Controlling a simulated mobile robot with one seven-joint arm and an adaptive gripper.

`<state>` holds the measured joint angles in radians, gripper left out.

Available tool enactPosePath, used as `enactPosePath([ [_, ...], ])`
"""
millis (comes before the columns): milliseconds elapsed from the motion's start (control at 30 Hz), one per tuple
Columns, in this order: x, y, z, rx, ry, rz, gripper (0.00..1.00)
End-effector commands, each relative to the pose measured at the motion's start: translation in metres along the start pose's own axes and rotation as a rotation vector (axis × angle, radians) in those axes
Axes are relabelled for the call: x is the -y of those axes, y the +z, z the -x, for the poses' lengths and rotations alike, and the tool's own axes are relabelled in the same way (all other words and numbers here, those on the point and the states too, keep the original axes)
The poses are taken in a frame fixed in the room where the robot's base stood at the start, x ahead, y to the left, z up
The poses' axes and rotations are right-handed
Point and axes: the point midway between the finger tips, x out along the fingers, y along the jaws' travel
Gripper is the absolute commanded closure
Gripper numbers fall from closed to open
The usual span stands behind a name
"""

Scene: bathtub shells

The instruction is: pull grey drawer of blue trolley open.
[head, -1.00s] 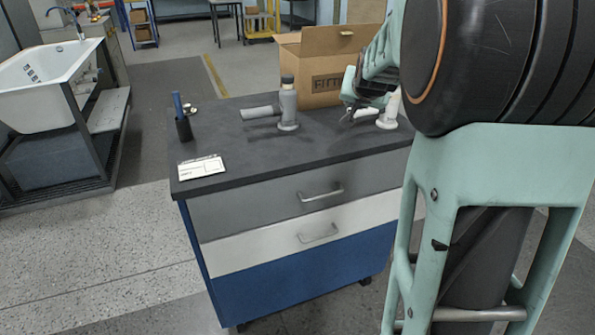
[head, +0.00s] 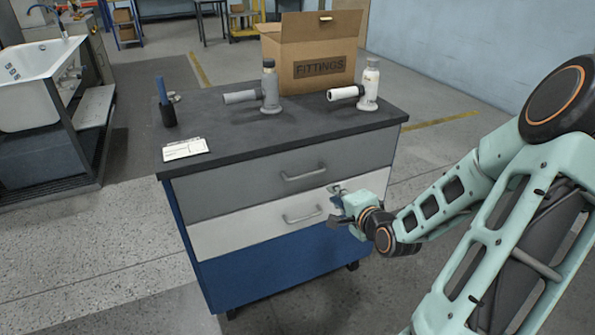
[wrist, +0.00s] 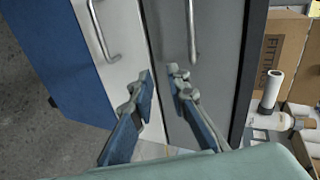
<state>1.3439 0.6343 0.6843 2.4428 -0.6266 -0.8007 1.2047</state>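The blue trolley (head: 250,268) stands in front of me with a dark worktop. Its grey drawer (head: 235,188) is the upper one and sits flush with the front; its bar handle (head: 304,173) is free. A white drawer (head: 220,235) with its own handle (head: 302,215) lies below it. My gripper (head: 336,205) is in front of the right part of the drawer fronts. In the wrist view my gripper (wrist: 160,85) is open and empty, its fingers apart. The grey drawer's handle (wrist: 192,35) lies ahead of the fingertips, not between them.
On the worktop (head: 235,135) are a pen cup (head: 168,116), a white card (head: 185,149), a grey fitting (head: 270,92), a white fitting (head: 369,88) and a cardboard box (head: 318,75) marked FITTINGS. A bathtub (head: 30,90) on a stand is at left. Floor before the trolley is clear.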

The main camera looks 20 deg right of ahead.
Motion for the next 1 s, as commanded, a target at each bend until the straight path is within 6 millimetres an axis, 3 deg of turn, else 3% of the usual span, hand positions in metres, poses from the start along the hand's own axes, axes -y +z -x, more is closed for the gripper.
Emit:
enactPosePath([
  [200,0.024,0.025,0.030,0.053,-0.153,-0.100,0.85],
  [367,0.031,0.031,0.031,0.065,-0.189,-0.117,0.85],
  [800,0.044,0.036,-0.044,0.065,-0.190,-0.115,0.85],
  [1000,0.049,0.036,-0.065,0.064,-0.188,-0.115,0.85],
])
